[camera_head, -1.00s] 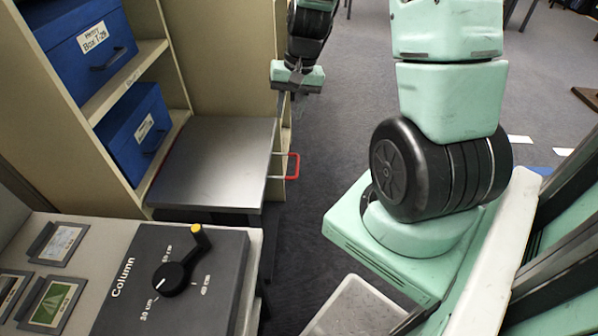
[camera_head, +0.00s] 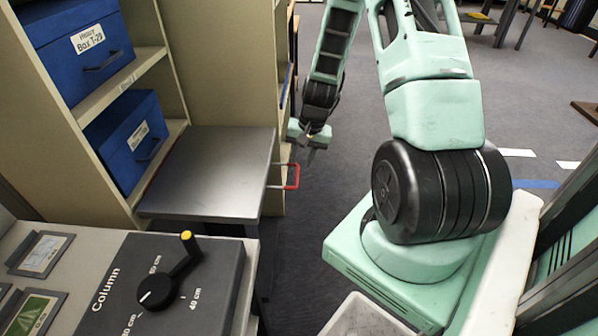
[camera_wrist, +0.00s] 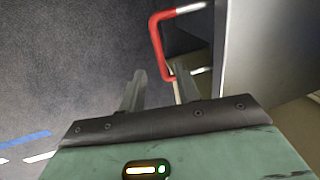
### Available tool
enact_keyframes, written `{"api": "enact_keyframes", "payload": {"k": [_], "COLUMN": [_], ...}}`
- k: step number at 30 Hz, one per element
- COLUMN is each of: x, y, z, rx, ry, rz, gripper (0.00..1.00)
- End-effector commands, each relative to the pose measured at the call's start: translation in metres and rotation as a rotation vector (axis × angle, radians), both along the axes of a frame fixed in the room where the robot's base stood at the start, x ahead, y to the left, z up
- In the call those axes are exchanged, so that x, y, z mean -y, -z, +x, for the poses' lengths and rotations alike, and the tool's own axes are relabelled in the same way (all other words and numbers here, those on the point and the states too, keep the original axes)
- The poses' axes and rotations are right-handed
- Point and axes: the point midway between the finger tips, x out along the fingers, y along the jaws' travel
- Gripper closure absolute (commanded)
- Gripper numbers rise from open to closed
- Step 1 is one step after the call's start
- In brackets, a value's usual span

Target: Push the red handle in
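The red handle (camera_head: 293,177) is a U-shaped bar with pale rods, sticking out from the right side of the grey flat-topped platform (camera_head: 212,170). In the wrist view the red handle (camera_wrist: 157,42) is beyond the fingertips, near the top centre. My gripper (camera_head: 311,150) is above and slightly right of the handle in the head view, apparently apart from it. The right fingertip overlaps the handle's lower end in the picture; contact cannot be told.
A cream shelf (camera_head: 177,78) holds blue boxes, one upper (camera_head: 72,42) and one lower (camera_head: 128,140), left of the platform. A dark column-height panel (camera_head: 165,285) with a lever is at the lower left. Open carpet (camera_head: 325,220) lies right of the handle.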

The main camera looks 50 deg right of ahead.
Motion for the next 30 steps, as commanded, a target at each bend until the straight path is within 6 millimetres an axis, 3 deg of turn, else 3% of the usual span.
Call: {"api": "enact_keyframes", "payload": {"k": [3,9,20,24,30], "x": [-0.003,-0.005,-0.006,-0.006,-0.008], "y": [0.022,0.041,0.044,0.044,0.043], "z": [0.003,0.006,0.007,0.007,0.01], "rx": [-0.002,-0.001,0.001,0.0,0.0], "ry": [-0.001,0.0,-0.001,-0.001,-0.002], "rz": [0.002,0.001,-0.001,0.0,0.0], "gripper": [0.68,0.68,0.68,1.0,1.0]}}
